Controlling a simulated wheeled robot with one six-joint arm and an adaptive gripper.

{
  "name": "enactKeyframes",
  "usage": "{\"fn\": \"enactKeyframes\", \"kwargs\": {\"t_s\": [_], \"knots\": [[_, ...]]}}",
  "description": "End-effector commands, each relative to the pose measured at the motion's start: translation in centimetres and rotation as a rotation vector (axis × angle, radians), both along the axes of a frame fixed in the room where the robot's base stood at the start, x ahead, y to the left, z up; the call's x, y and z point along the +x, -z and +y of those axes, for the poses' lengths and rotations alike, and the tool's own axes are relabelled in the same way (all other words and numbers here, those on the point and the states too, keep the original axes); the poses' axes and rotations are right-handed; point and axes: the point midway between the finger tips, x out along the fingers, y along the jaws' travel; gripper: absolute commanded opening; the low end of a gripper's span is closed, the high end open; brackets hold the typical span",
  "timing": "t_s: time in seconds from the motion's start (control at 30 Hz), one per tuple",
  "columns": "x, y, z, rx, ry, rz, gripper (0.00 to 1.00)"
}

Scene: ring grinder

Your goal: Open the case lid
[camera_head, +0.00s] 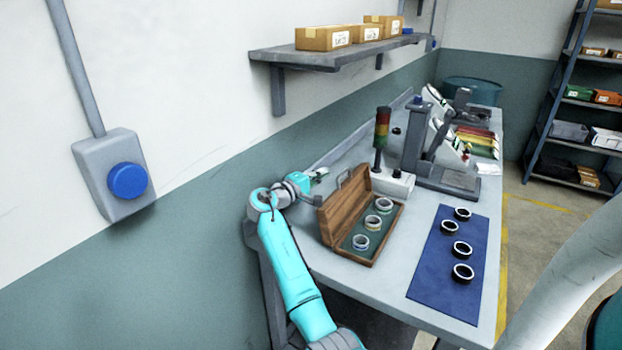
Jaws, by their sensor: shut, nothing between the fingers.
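A wooden case (373,263) stands on the workbench with its lid (346,204) raised and leaning slightly back toward the wall. A handle (342,178) sits on the lid's top edge. Inside the case, silvery rings (361,242) rest in a row on a green lining. My gripper (321,173) is shut and empty, behind and to the left of the raised lid, close to the handle but seemingly apart from it. The fingertips are small and the exact gap to the lid is hard to tell.
A blue mat (433,285) with several dark rings (462,273) lies right of the case. A signal light (381,139) and a grey machine (447,177) stand behind it. A wall shelf (330,53) with boxes hangs above. Bare bench surface lies between case and mat.

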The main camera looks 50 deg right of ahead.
Motion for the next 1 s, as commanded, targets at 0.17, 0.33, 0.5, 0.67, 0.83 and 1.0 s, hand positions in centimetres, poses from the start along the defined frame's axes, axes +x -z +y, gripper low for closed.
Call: {"fn": "enactKeyframes", "kwargs": {"t_s": [0.17,0.33,0.5,0.67,0.83,1.0], "knots": [[-2.0,0.0,-0.1,0.000,0.001,0.000,0.00],[-2.9,-0.1,-0.1,0.000,-0.001,0.001,0.00],[-3.1,-0.2,-0.1,0.000,-0.001,0.001,0.00],[-3.1,-0.2,-0.1,0.000,-0.001,0.001,0.00],[-4.0,-0.6,-0.2,0.003,0.001,-0.056,0.00],[-6.0,-1.3,-0.4,0.014,0.001,-0.182,0.00]]}}
